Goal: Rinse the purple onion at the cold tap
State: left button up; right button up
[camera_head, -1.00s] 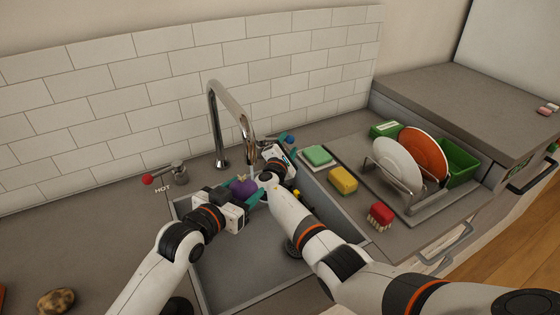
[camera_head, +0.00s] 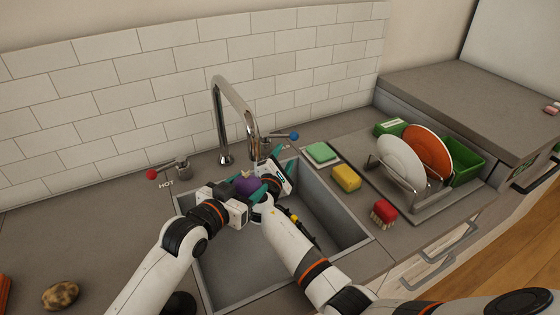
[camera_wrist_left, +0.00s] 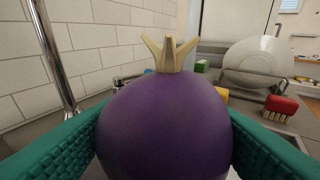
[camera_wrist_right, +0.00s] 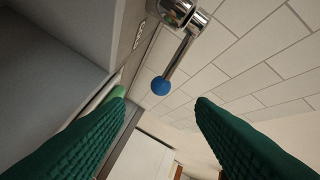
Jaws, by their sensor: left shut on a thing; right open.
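The purple onion (camera_head: 247,184) has a pale stem tuft and is gripped by my left gripper (camera_head: 243,187) over the sink, near and below the spout. In the left wrist view the onion (camera_wrist_left: 165,125) fills the space between both teal fingers. The chrome tap (camera_head: 236,103) arches over the sink; I cannot make out whether water runs. The cold tap's blue-tipped lever (camera_head: 293,136) is right of the spout. My right gripper (camera_head: 276,163) is open and empty, just below that lever. In the right wrist view the blue knob (camera_wrist_right: 160,86) appears between the open fingers, apart from them.
The red-tipped hot lever (camera_head: 153,175) is left of the tap. Right of the sink (camera_head: 340,213) are a green sponge (camera_head: 321,152), a yellow sponge (camera_head: 346,178), a red brush (camera_head: 383,213) and a rack with plates (camera_head: 400,158). A potato (camera_head: 61,296) lies far left.

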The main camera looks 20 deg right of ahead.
aim_at(280, 136)
jog(key=shift+c, duration=0.5)
jog(key=shift+d, duration=0.15)
jog(key=c, duration=0.3)
jog(key=d+t, duration=0.1)
jog(key=d+r+t+y, duration=0.1)
jog(key=d, duration=0.1)
jog(key=shift+d+r+t+y, duration=0.2)
jog(key=shift+d+t+y, duration=0.05)
jog(key=shift+t+y, duration=0.05)
grip_shut()
jog(key=s+n+t+y, duration=0.15)
jog(key=s+y, duration=0.45)
jog(key=y, duration=0.8)
jog(key=w+d, duration=0.2)
jog(key=w, duration=0.9)
jog(key=shift+f, duration=0.3)
